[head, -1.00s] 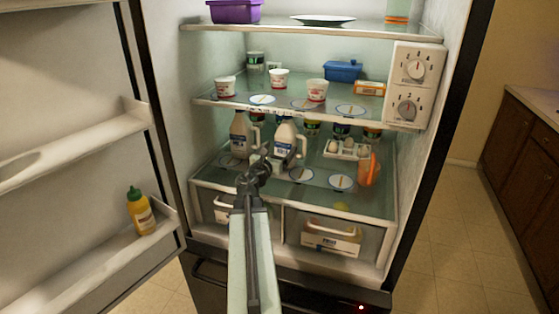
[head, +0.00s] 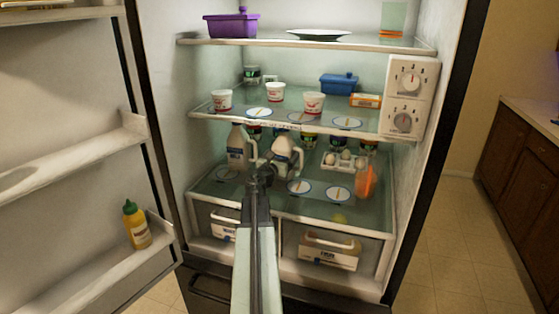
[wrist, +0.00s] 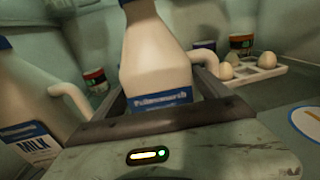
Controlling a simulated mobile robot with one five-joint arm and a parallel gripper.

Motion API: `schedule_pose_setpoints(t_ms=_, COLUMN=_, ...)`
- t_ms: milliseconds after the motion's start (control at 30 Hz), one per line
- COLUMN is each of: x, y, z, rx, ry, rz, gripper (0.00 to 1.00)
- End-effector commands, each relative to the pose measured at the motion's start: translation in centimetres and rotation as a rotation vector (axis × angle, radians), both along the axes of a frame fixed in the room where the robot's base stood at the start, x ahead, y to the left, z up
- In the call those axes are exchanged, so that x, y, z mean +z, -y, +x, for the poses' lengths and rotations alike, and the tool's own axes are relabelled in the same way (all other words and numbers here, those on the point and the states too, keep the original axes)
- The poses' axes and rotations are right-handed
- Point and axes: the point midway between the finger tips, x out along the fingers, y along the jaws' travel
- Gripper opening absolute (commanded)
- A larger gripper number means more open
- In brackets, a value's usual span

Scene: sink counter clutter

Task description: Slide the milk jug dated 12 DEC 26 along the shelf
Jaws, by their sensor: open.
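Two white milk jugs with blue labels stand on the lower shelf (head: 318,207): a left jug (head: 238,152) and a right jug (head: 285,158). No date is readable on either. My gripper (head: 262,178) is low in front of the right jug in the head view. In the wrist view my open gripper (wrist: 158,88) has its fingers on either side of one jug (wrist: 155,55), whose lower part is hidden by the gripper body. I cannot tell whether the fingers touch it. The other jug (wrist: 30,110) is just left, its MILK label visible.
An egg tray (head: 343,160) and an orange container (head: 366,181) are to the right. Several jars stand behind the jugs. Round discs (head: 338,193) lie on the shelf front. The upper shelf (head: 300,125) hangs above, and the open door (head: 75,160) is at left.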

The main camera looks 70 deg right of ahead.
Motion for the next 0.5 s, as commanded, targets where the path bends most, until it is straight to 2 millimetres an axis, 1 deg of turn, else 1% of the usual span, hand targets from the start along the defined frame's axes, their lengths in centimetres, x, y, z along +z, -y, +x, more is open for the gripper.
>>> schedule_pose_setpoints(t_ms=33, x=0.0, y=0.51, z=0.03, rx=0.0, ry=0.0, rz=0.0, gripper=0.85)
schedule_pose_setpoints(t_ms=67, x=0.0, y=0.6, z=0.01, rx=0.0, ry=0.0, rz=0.0, gripper=0.85)
schedule_pose_setpoints(t_ms=300, x=0.0, y=0.58, z=-0.09, rx=0.0, ry=0.0, rz=0.0, gripper=0.85)
schedule_pose_setpoints(t_ms=367, x=0.0, y=0.58, z=-0.1, rx=-0.001, ry=0.0, rz=0.0, gripper=0.69)
schedule_pose_setpoints(t_ms=400, x=0.0, y=0.58, z=-0.11, rx=-0.001, ry=0.0, rz=0.0, gripper=0.58)
schedule_pose_setpoints(t_ms=467, x=0.0, y=0.58, z=-0.12, rx=-0.001, ry=0.0, rz=0.0, gripper=0.41)
schedule_pose_setpoints(t_ms=500, x=0.0, y=0.58, z=-0.12, rx=-0.001, ry=0.0, rz=0.0, gripper=0.3)
